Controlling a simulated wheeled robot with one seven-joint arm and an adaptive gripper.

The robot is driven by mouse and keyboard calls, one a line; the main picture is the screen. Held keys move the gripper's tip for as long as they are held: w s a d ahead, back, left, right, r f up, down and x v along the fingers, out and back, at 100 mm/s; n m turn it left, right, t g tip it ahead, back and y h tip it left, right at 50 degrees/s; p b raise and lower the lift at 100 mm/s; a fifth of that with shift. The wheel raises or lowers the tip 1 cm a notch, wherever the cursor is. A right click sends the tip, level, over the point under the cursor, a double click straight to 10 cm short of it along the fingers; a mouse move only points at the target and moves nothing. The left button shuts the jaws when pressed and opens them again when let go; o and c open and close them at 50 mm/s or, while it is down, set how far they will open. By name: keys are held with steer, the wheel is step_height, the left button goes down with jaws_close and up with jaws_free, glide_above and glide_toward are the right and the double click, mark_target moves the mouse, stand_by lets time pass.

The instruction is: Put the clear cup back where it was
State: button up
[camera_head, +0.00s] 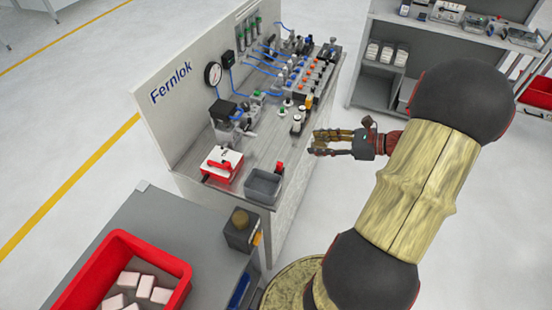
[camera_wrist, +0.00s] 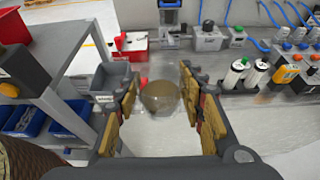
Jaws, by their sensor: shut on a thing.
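My gripper (camera_head: 328,142) is held out in the air at the right side of the workbench (camera_head: 230,192), with its fingers pointing left in the head view. In the wrist view, the clear cup (camera_wrist: 160,102) is a see-through, brownish round shape between the yellow finger pads of my gripper (camera_wrist: 160,90). The gripper is shut on the cup. The bench and floor show behind it. I cannot make out the cup clearly in the head view, where the fingers and their surroundings blend.
A red crate (camera_head: 178,262) stands on the grey table at lower left. A shelf (camera_head: 385,60) stands behind at right.

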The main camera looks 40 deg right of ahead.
steer(key=w+a+f+b, duration=0.1)
steer(key=w+f, duration=0.2)
steer(key=w, duration=0.1)
steer(key=w+a+f+b, duration=0.1)
steer(key=w+f+b, duration=0.1)
steer(key=w+f, duration=0.1)
steer(key=w+a+f+b, duration=0.1)
steer(key=w+f+b, duration=0.1)
steer(key=w, duration=0.3)
steer(key=shift+w+a+f, duration=0.3)
steer(key=shift+a+f, duration=0.1)
steer(key=shift+f, duration=0.15)
steer(key=shift+w+f, duration=0.15)
steer(key=shift+f, duration=0.15)
steer(key=shift+w+a+f+b, duration=0.1)
steer(key=shift+w+f+b, duration=0.1)
steer(key=shift+f+b, duration=1.15)
steer(key=shift+f+p, duration=0.3)
steer(key=shift+f, duration=0.05)
steer(key=shift+f, duration=0.15)
steer(key=o, duration=0.8)
steer(key=shift+o, duration=0.7)
